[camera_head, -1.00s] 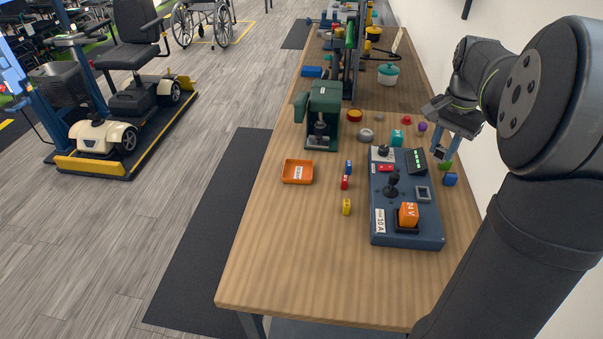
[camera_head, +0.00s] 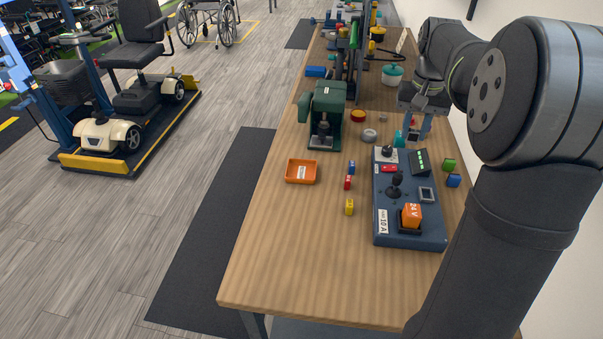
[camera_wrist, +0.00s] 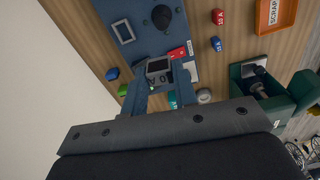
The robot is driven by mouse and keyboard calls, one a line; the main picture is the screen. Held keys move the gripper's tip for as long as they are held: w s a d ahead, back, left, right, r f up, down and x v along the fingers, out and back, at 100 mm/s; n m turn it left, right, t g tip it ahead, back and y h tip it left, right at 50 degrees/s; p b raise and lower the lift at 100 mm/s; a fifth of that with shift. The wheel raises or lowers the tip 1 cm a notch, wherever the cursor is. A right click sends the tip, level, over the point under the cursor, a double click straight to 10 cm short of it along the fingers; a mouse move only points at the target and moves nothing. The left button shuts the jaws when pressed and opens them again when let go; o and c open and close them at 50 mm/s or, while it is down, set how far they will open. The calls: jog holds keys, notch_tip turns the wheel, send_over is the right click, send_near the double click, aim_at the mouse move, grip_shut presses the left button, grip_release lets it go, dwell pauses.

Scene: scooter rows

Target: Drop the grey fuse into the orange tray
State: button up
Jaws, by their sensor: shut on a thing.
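My gripper (camera_wrist: 160,82) is shut on the grey fuse (camera_wrist: 158,66), which shows between the fingertips in the wrist view. In the head view my gripper (camera_head: 414,132) hangs above the bench, behind the far end of the blue control panel, and the fuse cannot be made out there. The orange tray (camera_head: 303,183) lies on the bench left of the panel, well to the left of my gripper. In the wrist view the tray (camera_wrist: 291,20) is at the top right, with a label reading SCRAP.
The blue panel (camera_head: 409,238) carries a joystick and an orange block. Red (camera_head: 347,183), blue (camera_head: 352,168) and yellow (camera_head: 349,207) fuses stand between tray and panel. A green press (camera_head: 328,105) stands behind the tray. Green (camera_head: 449,165) and blue (camera_head: 453,180) fuses lie right of the panel.

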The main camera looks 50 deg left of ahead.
jog(key=s+a+f, duration=0.3)
jog(key=a, duration=0.3)
jog(key=s+a+f, duration=0.3)
jog(key=a, duration=0.3)
send_over(305, 176)
jog(key=shift+f, duration=6.25)
jog(key=shift+d, duration=0.1)
jog(key=o, duration=1)
jog(key=shift+r, duration=0.1)
notch_tip(305, 176, up, 17)
jog(key=shift+r, duration=0.1)
